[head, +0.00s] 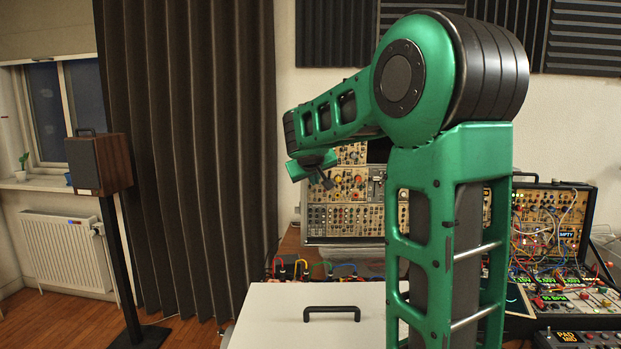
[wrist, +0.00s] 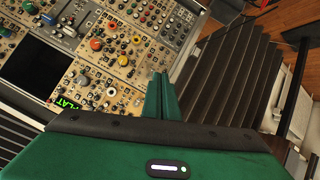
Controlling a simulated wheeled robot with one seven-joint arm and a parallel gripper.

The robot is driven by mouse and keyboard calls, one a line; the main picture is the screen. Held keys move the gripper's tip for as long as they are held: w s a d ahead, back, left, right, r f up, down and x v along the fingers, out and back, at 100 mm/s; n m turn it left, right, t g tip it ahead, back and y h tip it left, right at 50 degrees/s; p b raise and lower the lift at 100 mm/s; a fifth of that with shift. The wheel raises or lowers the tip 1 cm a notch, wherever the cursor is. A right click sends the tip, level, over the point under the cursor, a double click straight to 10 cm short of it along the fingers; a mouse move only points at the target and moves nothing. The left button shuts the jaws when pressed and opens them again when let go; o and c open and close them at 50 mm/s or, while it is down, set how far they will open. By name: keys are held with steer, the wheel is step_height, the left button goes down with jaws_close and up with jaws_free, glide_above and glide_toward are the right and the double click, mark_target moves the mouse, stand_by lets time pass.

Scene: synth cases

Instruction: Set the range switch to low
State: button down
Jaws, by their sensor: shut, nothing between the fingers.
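A rack of cream panels with many knobs and switches (head: 345,215) stands on the desk in the head view, partly hidden by my arm. The wrist view shows part of such panels (wrist: 115,60) at a steep tilt, with an orange knob (wrist: 96,44), a red knob and small pale knobs. I cannot tell which control is the range switch or how it is set. My gripper (wrist: 160,78) is shut and empty, its green fingers together over the panel's edge. In the head view my gripper (head: 326,181) is in front of the rack, small and dark.
A dark screen (wrist: 35,65) and a green lit display (wrist: 68,103) show in the wrist view. A pleated curtain (head: 190,150) hangs left of the rack. A white case with a black handle (head: 332,309) lies in front. More cabled gear (head: 550,225) stands at right.

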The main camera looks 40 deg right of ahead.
steer(key=shift+s+a+f, duration=0.15)
steer(key=shift+s+a, duration=0.6)
steer(key=s+a+f+m+g+y, duration=0.1)
steer(key=s+a+f, duration=0.4)
steer(key=s, duration=0.8)
steer(key=s+a+f+m+g+y, duration=0.1)
steer(key=s+a+f+g+y, duration=0.3)
steer(key=s+f, duration=0.4)
steer(key=s+a+f+g+y, duration=0.3)
steer(key=s+a+f, duration=0.4)
steer(key=s, duration=1.2)
steer(key=shift+m, duration=0.4)
steer(key=shift+w+f+g, duration=0.1)
steer(key=shift+g, duration=0.2)
